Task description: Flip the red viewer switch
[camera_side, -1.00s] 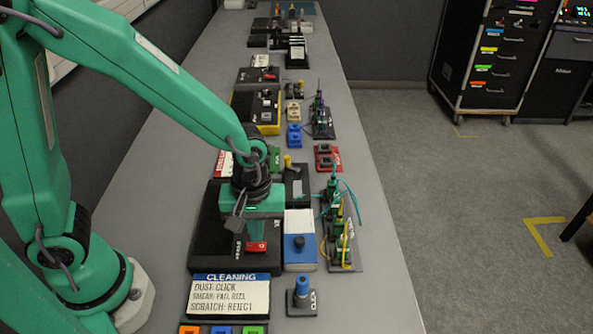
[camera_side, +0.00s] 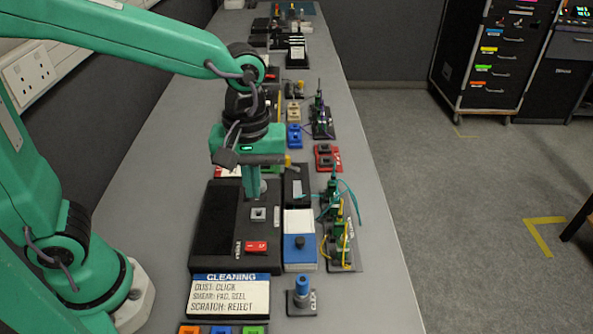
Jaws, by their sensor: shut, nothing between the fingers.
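The red viewer switch (camera_side: 256,247) is a small red rocker on the near right part of the black viewer box (camera_side: 215,225). It is in plain view, but I cannot tell which way it is tipped. My gripper (camera_side: 252,192) is shut and empty. It points down over the far part of the box, beyond the switch and a grey square button (camera_side: 258,214), apart from the switch.
A white and blue box (camera_side: 299,262) with a dark knob stands close to the right of the viewer. Green connectors with cables (camera_side: 338,225) lie farther right. A "CLEANING" card (camera_side: 231,295) lies in front. Bare bench lies to the left.

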